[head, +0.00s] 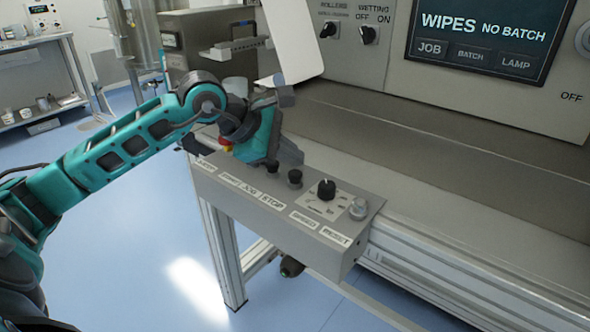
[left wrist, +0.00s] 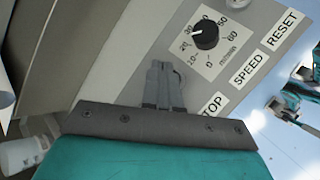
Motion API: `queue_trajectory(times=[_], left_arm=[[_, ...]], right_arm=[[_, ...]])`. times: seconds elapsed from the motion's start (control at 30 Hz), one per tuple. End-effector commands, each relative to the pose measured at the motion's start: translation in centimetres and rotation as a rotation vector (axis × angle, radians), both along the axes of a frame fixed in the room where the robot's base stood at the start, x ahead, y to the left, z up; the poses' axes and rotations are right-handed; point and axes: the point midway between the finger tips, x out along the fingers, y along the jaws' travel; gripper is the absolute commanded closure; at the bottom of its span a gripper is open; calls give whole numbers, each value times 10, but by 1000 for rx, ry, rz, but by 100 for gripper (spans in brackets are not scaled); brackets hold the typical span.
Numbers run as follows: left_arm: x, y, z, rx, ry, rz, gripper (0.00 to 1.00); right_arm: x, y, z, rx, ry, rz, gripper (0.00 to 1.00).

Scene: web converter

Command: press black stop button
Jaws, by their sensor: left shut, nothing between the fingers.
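The grey control box (head: 290,235) juts from the machine's front and carries a row of labelled controls. The black stop button (head: 294,178) stands upright above the STOP label. Another black button (head: 272,166) is just left of it. My left gripper (head: 291,152) is just behind these buttons, over the box, pointing down. In the left wrist view, its fingers (left wrist: 163,84) are shut and empty over the panel. The STOP label is partly covered there, and the stop button is hidden behind my gripper. I cannot tell whether the fingertips touch anything.
A black speed knob (head: 326,188) and a pale reset button (head: 358,208) stand right of the stop button. A red button (head: 226,146) is at the box's left end. A white panel (head: 293,40) hangs above my gripper. Blue floor is open in front.

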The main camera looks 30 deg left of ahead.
Motion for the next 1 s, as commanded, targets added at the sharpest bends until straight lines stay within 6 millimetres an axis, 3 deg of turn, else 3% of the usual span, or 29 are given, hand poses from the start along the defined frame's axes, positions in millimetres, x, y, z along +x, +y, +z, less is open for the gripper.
queue_trajectory(times=[0.27,0.73,1.0], left_arm=[[0,0,5,1,-2,0,100],[0,0,49,1,-1,0,100],[0,0,50,1,0,1,100]], right_arm=[[0,1,3,1,1,-1,57],[-4,-1,29,-4,10,4,57],[-4,-2,28,-9,10,7,57]])
